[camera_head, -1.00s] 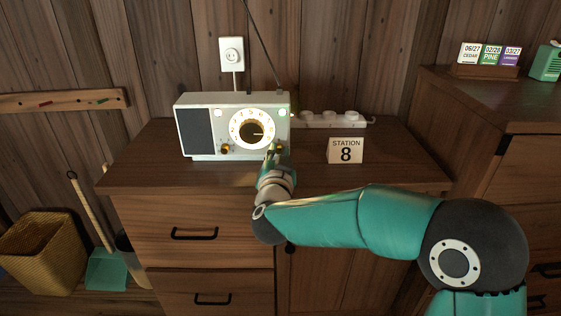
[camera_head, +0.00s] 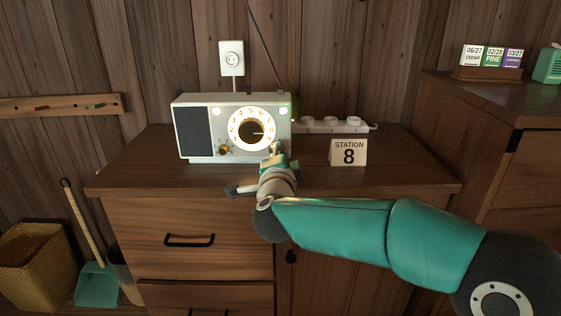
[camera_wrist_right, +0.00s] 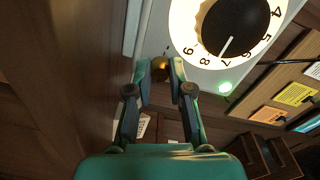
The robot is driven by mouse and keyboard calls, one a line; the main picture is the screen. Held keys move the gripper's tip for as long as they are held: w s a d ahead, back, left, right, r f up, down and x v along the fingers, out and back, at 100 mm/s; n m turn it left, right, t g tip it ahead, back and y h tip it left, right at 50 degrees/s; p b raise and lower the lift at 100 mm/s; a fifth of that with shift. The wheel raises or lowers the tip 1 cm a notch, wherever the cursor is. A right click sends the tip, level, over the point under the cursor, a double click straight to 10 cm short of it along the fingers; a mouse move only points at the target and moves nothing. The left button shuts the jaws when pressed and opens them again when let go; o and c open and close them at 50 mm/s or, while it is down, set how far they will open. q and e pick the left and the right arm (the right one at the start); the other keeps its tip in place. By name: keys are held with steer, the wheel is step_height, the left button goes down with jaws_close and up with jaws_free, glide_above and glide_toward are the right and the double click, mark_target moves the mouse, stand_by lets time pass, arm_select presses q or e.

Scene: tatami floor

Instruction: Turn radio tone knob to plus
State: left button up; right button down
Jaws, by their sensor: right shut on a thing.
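The white radio (camera_head: 207,158) stands on the wooden cabinet, with a round lit dial (camera_head: 252,128) and a dark speaker panel on its left. A small gold knob (camera_head: 224,150) shows below the dial on the left. My right gripper (camera_head: 277,150) is at the radio's lower right front, covering the other gold knob in the head view. In the right wrist view, the fingers of my right gripper (camera_wrist_right: 164,67) are shut on this gold knob (camera_wrist_right: 161,67), beside the dial. Its markings are too small to read. My left gripper is not in view.
A "Station 8" card (camera_head: 348,152) stands right of the radio. A white pegged strip (camera_head: 330,125) lies behind it. An outlet (camera_head: 231,58) is on the wall above. The cabinet top (camera_head: 410,178) is clear at the right.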

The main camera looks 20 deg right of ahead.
steer(key=shift+d+f+m, duration=0.1)
steer(key=shift+d+m, duration=0.05)
steer(key=shift+m, duration=0.25)
steer(key=c, duration=1)
jaws_free()
steer(key=shift+c, duration=0.2)
steer(key=shift+s+a, duration=0.2)
steer(key=shift+s, duration=0.1)
steer(key=v, duration=1.1)
steer(key=shift+s, duration=0.15)
